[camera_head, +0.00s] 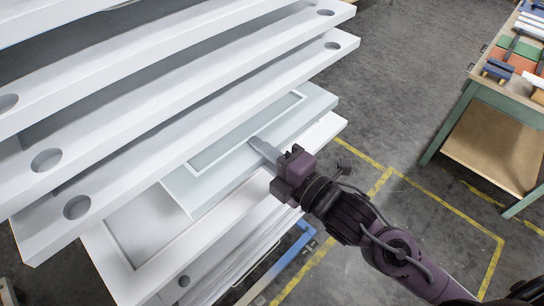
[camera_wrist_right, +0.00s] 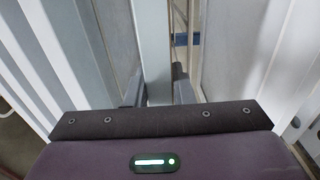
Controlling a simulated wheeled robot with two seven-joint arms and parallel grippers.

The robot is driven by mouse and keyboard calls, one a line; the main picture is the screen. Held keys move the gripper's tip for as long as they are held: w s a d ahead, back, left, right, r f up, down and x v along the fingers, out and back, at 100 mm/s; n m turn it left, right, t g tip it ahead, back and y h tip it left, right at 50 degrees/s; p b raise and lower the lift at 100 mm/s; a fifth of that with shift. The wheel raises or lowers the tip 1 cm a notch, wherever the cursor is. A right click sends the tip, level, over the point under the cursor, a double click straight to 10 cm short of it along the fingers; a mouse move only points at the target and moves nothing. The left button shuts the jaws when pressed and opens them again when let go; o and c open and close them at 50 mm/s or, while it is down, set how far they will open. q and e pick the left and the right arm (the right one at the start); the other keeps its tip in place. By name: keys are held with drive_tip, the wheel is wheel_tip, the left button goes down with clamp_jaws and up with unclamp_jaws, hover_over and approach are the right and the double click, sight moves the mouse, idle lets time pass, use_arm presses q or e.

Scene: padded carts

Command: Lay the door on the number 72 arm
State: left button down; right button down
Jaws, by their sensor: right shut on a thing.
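My right gripper (camera_head: 268,152) is shut on the near edge of a pale blue-grey panelled door (camera_head: 202,188). The door lies between white slabs, one close above it and a white panelled one below. In the right wrist view the door's edge (camera_wrist_right: 151,45) runs between the two fingers (camera_wrist_right: 158,92). Much of the door is hidden under the slabs above. No number 72 can be read in either view, so I cannot tell which arm is that one. My left gripper is not in view.
Several white slabs with round holes (camera_head: 185,120) are stacked above the door. Another white panelled slab (camera_head: 125,265) lies below. A blue rail (camera_head: 285,262) is near the floor. A green-legged workbench (camera_head: 475,95) stands right. Grey floor with yellow lines is clear between.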

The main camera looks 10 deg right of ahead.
drive_tip(key=shift+r+x, duration=0.2)
drive_tip(key=shift+x, duration=0.9)
drive_tip(key=shift+r+x, duration=0.15)
drive_tip(key=shift+x, duration=0.95)
drive_tip(key=shift+w+a+f, duration=0.15)
drive_tip(key=shift+f, duration=0.2)
drive_tip(key=shift+f+b, duration=0.75)
drive_tip(key=shift+f, duration=0.15)
drive_tip(key=shift+f, duration=0.2)
drive_tip(key=c, duration=1.2)
unclamp_jaws()
drive_tip(key=shift+o, duration=0.2)
drive_tip(key=b, duration=0.1)
approach(246, 139)
drive_tip(key=shift+w+a+f, duration=0.15)
drive_tip(key=shift+w+f, duration=0.05)
drive_tip(key=shift+f, duration=0.45)
drive_tip(key=shift+w+a+f, duration=0.1)
drive_tip(key=shift+w+f, duration=0.15)
drive_tip(key=shift+f, duration=0.4)
drive_tip(key=shift+w+a+f, duration=0.15)
drive_tip(key=shift+w+f, duration=0.05)
drive_tip(key=shift+f, duration=0.45)
